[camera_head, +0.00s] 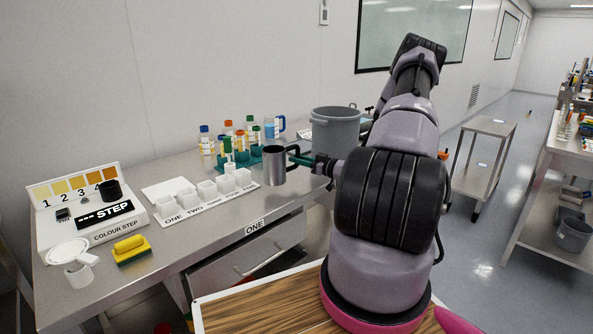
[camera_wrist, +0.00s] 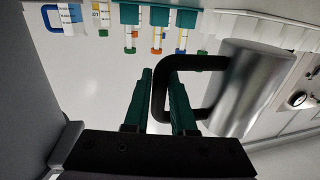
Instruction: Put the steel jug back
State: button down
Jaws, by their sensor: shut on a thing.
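The steel jug (camera_head: 275,165) is a small silver cylinder with a black handle. In the head view it is upright, at the front edge of the steel bench, right of the white numbered cups. My gripper (camera_head: 301,159) reaches it from the right, at its handle side. In the wrist view the jug (camera_wrist: 243,88) lies at the right of the picture, and my gripper (camera_wrist: 167,95) has its green fingers shut on the black handle. The jug's base seems near or above the bench edge; I cannot tell if it touches.
A large grey pot (camera_head: 335,132) stands behind my gripper. A teal rack (camera_head: 243,160) with several capped tubes and a blue-handled jug (camera_head: 271,129) are behind the steel jug. White cups (camera_head: 207,189), a yellow sponge (camera_head: 131,249) and a colour-step box (camera_head: 95,212) occupy the left. A trolley (camera_head: 487,150) stands right.

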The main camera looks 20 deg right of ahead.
jog(key=shift+f, duration=1.85)
jog(key=c, duration=0.7)
grip_release()
jog(key=shift+c, duration=0.2)
